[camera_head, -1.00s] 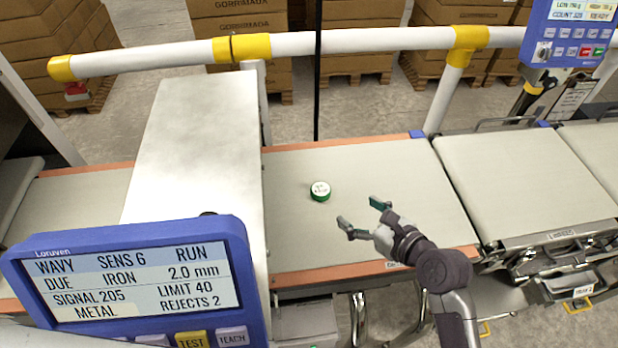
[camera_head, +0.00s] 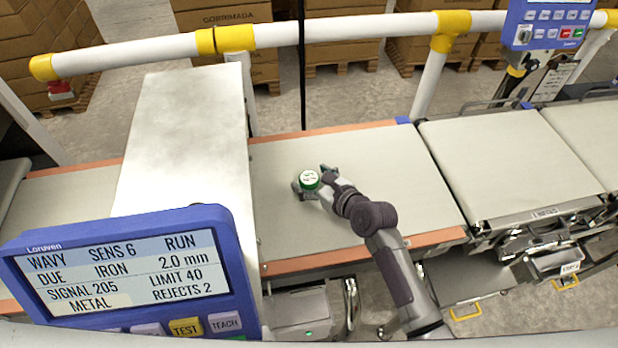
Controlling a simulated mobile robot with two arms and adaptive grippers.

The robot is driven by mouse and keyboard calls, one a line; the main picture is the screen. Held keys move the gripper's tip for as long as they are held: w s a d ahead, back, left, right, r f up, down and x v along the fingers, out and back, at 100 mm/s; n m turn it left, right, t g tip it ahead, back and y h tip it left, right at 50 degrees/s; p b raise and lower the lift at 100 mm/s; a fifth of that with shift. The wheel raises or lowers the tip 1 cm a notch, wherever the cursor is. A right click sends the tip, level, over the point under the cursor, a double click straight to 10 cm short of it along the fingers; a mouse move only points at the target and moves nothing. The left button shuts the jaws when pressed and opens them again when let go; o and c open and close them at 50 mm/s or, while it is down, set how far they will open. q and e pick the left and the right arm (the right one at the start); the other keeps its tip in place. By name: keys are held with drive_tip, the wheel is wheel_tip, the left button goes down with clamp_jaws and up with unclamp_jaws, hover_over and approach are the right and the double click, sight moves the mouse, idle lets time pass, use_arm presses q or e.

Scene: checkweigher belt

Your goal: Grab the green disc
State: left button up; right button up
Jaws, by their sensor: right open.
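The green disc (camera_head: 309,180) has a white top with small print and a green rim. It lies on the light belt (camera_head: 375,160), left of its middle. My right gripper (camera_head: 310,180) is at the disc, reaching in from the lower right. Its fingers are open, one on the disc's left side and one near its upper right, with the disc between them. I cannot tell whether the fingers touch the disc. My left gripper is not in view.
A metal detector housing (camera_head: 185,140) stands left of the belt, with a blue display panel (camera_head: 130,270) in front. A white rail (camera_head: 345,30) with yellow joints runs behind. Another belt (camera_head: 505,165) lies to the right. The belt around the disc is clear.

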drive_tip(key=shift+c, duration=0.4)
drive_tip(key=c, duration=1.1)
drive_tip(key=shift+c, duration=0.4)
drive_tip(key=shift+r, duration=0.15)
